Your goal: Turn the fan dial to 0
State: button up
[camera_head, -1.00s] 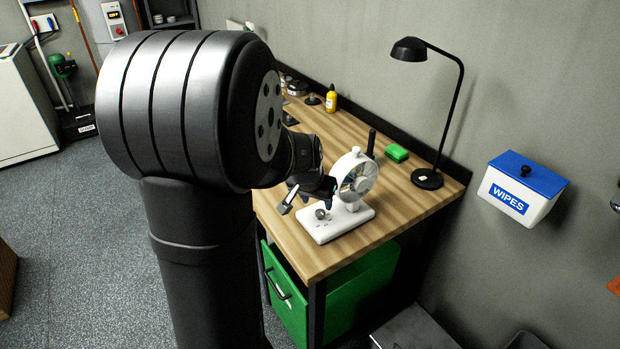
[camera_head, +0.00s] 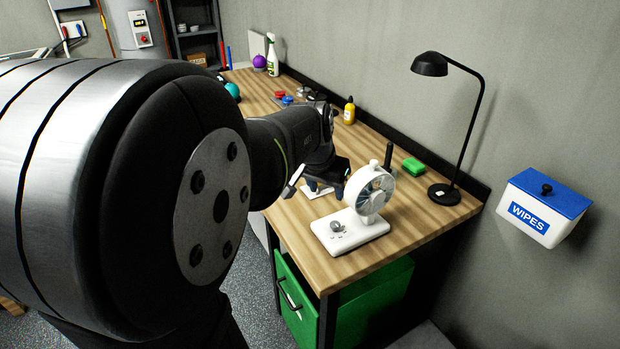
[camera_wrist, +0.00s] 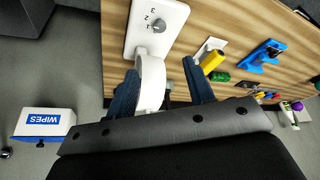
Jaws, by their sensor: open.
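The white fan (camera_head: 370,192) stands upright on its flat white base (camera_head: 362,238) near the front of the workbench. Its grey dial (camera_head: 337,226) is on the left part of the base. In the wrist view, the dial (camera_wrist: 158,26) has printed numbers beside it; I cannot tell which one it points to. My gripper (camera_head: 322,187) is left of and behind the fan head, apart from the dial. In the wrist view, its blue fingers are spread and empty (camera_wrist: 160,68), with the fan head (camera_wrist: 150,85) appearing between them; contact is unclear.
A dark upright object (camera_head: 388,156) is close behind the fan. The wooden bench top (camera_head: 300,255) is clear in front-left. A wipes box (camera_head: 540,207) hangs at right.

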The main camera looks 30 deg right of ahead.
jog(key=m+g, duration=0.4)
jog(key=m, duration=0.7)
send_near(335, 223)
jog(key=x, duration=0.8)
jog(key=shift+a, duration=0.1)
jog(key=c, duration=1)
